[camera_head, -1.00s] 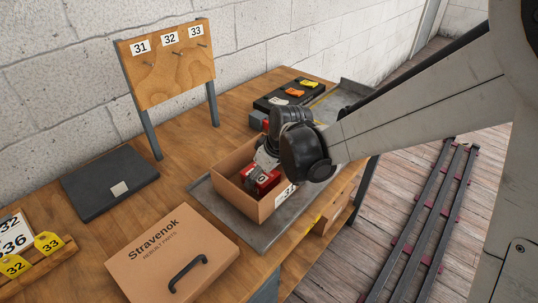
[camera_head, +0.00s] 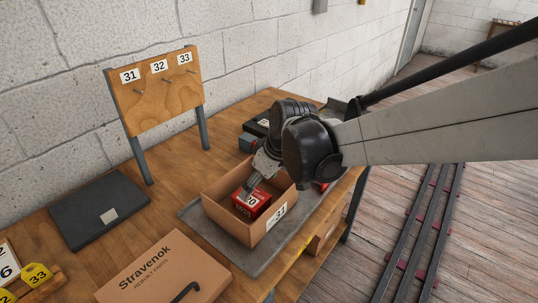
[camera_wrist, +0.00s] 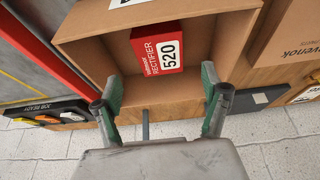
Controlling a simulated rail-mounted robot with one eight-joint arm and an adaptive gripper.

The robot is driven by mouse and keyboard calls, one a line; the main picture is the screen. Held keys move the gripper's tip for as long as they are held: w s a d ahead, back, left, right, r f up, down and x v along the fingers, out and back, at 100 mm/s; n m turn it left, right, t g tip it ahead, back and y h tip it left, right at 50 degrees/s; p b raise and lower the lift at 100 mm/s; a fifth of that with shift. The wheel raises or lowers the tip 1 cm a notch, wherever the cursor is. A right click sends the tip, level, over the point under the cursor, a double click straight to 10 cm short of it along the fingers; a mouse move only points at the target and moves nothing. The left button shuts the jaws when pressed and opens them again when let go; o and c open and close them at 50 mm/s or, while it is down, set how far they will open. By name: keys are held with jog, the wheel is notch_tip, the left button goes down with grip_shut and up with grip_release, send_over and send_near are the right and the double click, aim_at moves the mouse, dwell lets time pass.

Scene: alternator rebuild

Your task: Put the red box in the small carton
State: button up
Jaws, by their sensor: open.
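The red box (camera_head: 250,203), with a white 520 label, sits inside the small open carton (camera_head: 281,212) marked 31. In the wrist view the red box (camera_wrist: 148,60) lies within the carton walls (camera_wrist: 85,26), label facing the camera. My gripper (camera_head: 250,187) is over the carton, at its back part, close to the box. In the wrist view my gripper (camera_wrist: 162,82) has its two green-padded fingers spread wide, with nothing between them. The box lies beyond the fingertips. Whether a finger touches the box or carton wall I cannot tell.
The carton stands on a grey tray (camera_head: 238,258) on the wooden bench. A Stravenok carton (camera_head: 165,268) and a black flat case (camera_head: 98,212) are to the left. A pegboard (camera_head: 155,93) stands behind. Another red item (camera_head: 323,186) shows partly behind my arm.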

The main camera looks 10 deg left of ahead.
jog(key=s+d+r+m+t+h, duration=0.1)
jog(key=s+d+r+m, duration=0.3)
jog(key=d, duration=0.5)
jog(key=s+d+r+m+t+h, duration=0.1)
jog(key=s+d+r+m+t, duration=0.15)
jog(key=d+r, duration=0.45)
jog(key=s+d+f+m+h, duration=0.1)
jog(key=s+d+m, duration=0.1)
jog(key=s+d, duration=0.3)
jog(key=s+d+f+m+t+h, duration=0.1)
jog(key=s+d+m, duration=0.2)
jog(key=d, duration=0.7)
jog(key=shift+s+f, duration=0.4)
jog(key=shift+s, duration=0.55)
